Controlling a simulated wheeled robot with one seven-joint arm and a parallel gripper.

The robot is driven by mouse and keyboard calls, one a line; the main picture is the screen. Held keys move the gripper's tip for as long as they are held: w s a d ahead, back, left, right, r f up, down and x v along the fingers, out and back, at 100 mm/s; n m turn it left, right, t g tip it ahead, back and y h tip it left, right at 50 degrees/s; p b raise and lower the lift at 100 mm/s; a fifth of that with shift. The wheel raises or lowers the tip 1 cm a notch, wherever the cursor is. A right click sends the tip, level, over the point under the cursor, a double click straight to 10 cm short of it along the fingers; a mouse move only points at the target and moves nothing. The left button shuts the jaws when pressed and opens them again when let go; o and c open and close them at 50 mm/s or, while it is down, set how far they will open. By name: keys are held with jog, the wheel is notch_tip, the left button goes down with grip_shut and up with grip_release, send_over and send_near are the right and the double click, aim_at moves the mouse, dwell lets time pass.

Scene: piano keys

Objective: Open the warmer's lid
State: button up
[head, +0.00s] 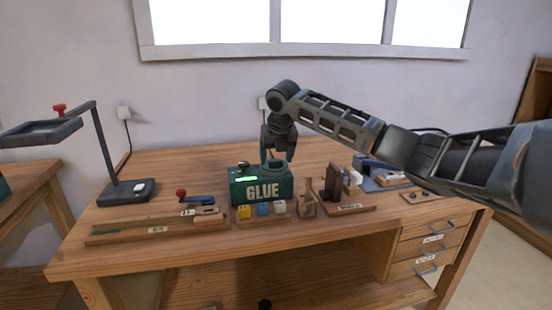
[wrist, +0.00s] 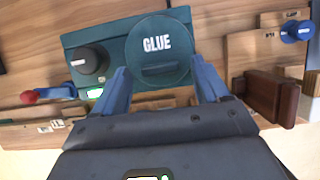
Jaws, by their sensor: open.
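The glue warmer (head: 263,191) is a dark green box marked GLUE, standing on the workbench with a small green light on its top. Its round lid (wrist: 163,48), also marked GLUE and with a raised bar handle (wrist: 163,69), lies closed on top in the wrist view. A black knob (wrist: 89,60) is left of the lid. My gripper (wrist: 163,82) is open, its two blue fingers on either side of the lid's near part. It also shows above the warmer in the head view (head: 277,160). I cannot tell whether the fingers touch the lid.
Colored blocks (head: 264,209) stand in front of the warmer. A red-knobbed lever (head: 194,198) is to the left, and a lamp (head: 125,190) is farther left. A dark wooden holder (head: 333,184) stands to the right. The bench's back (head: 190,158) is clear.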

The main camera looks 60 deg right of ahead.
jog(key=shift+w+d+f, duration=0.1)
jog(key=shift+d+f, duration=0.05)
jog(key=shift+f, duration=0.35)
grip_shut()
dwell(0.4)
